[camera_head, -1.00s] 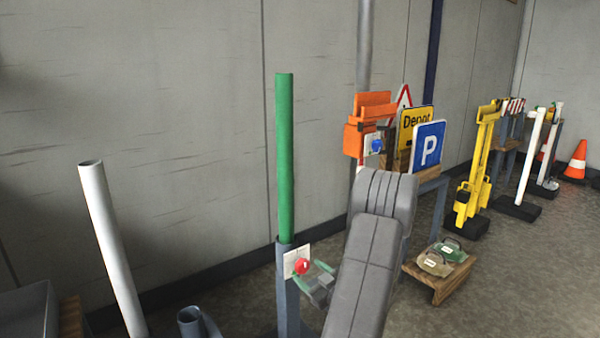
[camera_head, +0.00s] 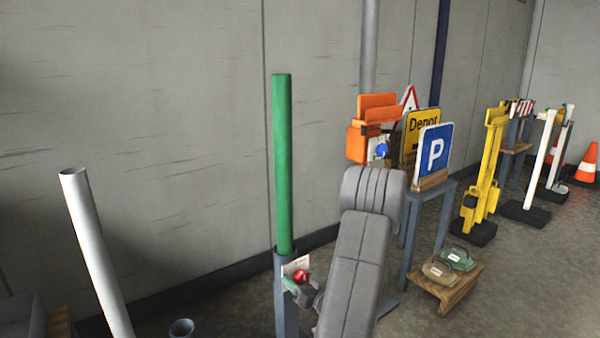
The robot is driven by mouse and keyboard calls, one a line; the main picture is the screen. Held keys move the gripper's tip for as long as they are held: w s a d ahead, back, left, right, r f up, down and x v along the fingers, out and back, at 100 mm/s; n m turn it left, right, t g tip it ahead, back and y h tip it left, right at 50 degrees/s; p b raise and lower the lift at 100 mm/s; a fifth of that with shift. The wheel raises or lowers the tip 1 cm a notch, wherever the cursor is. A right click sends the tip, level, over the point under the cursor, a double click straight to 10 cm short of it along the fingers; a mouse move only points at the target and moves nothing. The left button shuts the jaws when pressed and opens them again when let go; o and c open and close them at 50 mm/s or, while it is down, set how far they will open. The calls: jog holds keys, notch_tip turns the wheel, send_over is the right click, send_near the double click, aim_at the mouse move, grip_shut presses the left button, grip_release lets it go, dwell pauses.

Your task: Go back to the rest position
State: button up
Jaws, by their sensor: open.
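My gripper (camera_head: 299,289) is small and partly hidden at the end of my grey arm. Its greenish finger and grey body show just below the red knob (camera_head: 301,276). It is open, and I see nothing held in it. I cannot tell whether it touches the knob or the post. The knob sits on a white plate (camera_head: 289,268) on a blue-grey post (camera_head: 286,310). A green pole (camera_head: 282,165) stands upright in that post.
A leaning white pole (camera_head: 95,250) is at left. Right of my arm stand an orange lamp unit (camera_head: 375,107), a blue P sign (camera_head: 434,155) on a stand and a low wooden platform (camera_head: 448,297) with weights. Yellow equipment (camera_head: 483,180) and a cone (camera_head: 587,163) are farther back.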

jog(key=m, duration=0.7)
jog(key=shift+a+m, duration=0.1)
jog(key=shift+m, duration=0.3)
jog(key=m, duration=0.7)
jog(key=shift+r, duration=0.15)
